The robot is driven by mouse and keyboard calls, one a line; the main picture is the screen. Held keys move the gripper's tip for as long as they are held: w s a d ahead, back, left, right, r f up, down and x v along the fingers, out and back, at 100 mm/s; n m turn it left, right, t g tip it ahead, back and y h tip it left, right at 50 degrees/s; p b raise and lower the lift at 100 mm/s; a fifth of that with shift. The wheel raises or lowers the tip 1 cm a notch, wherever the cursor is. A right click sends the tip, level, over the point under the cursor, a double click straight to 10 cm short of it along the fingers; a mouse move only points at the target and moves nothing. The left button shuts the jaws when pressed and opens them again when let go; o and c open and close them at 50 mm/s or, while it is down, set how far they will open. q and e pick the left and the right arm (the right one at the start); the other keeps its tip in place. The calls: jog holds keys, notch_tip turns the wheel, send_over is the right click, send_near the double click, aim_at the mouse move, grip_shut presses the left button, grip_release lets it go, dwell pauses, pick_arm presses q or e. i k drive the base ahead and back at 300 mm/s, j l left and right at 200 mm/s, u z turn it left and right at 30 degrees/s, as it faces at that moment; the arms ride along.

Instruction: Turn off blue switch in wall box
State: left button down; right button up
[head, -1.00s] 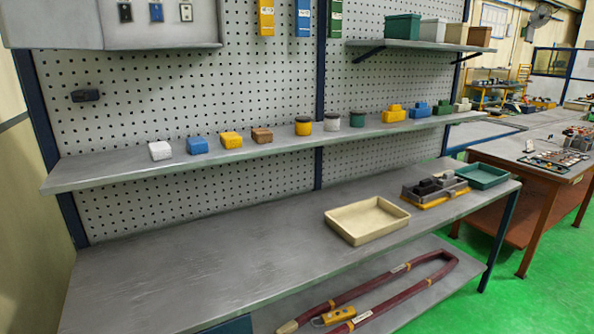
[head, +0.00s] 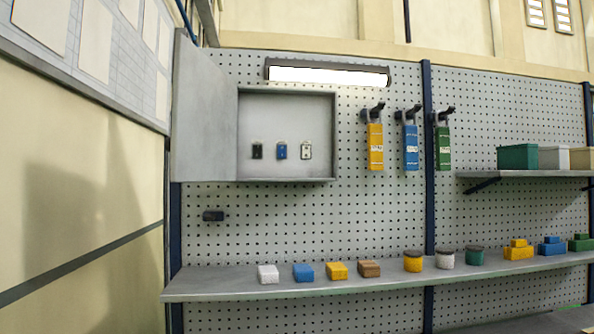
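The grey wall box (head: 288,93) hangs on the pegboard at the upper left, and its door (head: 205,115) stands open to the left. Inside it are three small switches in a row: a dark one (head: 257,151), the blue switch (head: 281,151) in the middle, and a white one (head: 306,151). The blue switch is too small to tell which way its toggle points. Neither of my grippers shows in the head view.
A shelf (head: 215,288) below the box carries small coloured blocks and several round jars. Yellow, blue and green tags (head: 411,147) hang on hooks right of the box. A dark block (head: 213,216) juts from the pegboard below the box. A lamp (head: 328,74) is above.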

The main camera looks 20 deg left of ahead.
aim_at(281, 147)
jog(key=i+l+u, duration=0.4)
jog(key=i+l, duration=0.95)
